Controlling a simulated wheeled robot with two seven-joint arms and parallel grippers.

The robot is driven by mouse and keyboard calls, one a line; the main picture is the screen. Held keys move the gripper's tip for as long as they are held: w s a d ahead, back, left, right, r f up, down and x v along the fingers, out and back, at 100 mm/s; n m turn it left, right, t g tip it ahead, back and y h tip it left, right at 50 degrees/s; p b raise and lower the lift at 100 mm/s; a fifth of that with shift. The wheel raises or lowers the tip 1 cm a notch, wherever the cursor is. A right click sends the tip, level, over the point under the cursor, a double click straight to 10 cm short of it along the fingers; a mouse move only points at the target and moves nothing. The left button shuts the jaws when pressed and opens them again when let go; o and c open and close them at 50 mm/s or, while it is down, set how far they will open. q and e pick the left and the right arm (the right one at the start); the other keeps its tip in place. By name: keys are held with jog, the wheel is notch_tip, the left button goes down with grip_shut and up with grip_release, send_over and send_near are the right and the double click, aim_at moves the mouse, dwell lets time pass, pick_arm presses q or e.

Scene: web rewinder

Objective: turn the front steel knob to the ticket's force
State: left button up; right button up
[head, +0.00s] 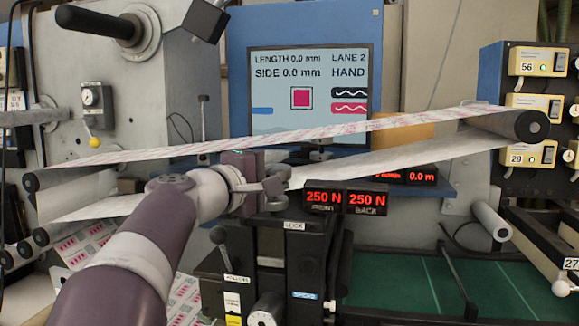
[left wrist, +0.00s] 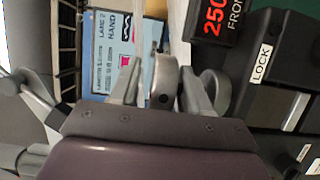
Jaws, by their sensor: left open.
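My left gripper (head: 268,184) is open in front of the screen, just above and left of the red force readouts. In the left wrist view a grey steel piece with a dark hole (left wrist: 163,88) stands between the fingers of my left gripper (left wrist: 163,92); it may be the front knob, and I cannot tell whether they touch it. The front readout (head: 324,198) shows 250 N, as does the back readout (head: 366,199). The front readout also shows in the left wrist view (left wrist: 213,22). I cannot make out a force ticket. My right gripper is out of view.
The screen (head: 308,92) reads LENGTH 0.0 mm, SIDE 0.0 mm, LANE 2, HAND. A printed web (head: 400,120) runs across behind my gripper to a roller (head: 528,126) at right. A block labelled LOCK (head: 293,226) stands below. Green matting (head: 400,285) lies lower right.

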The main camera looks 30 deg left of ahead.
pick_arm(q)
jog(key=shift+w+a+f, duration=0.1)
jog(key=shift+a, duration=0.3)
jog(key=shift+d, duration=0.15)
grip_shut()
jog(key=shift+f+n+y, duration=0.1)
jog(key=shift+n+y, duration=0.2)
jog(key=shift+y, duration=0.2)
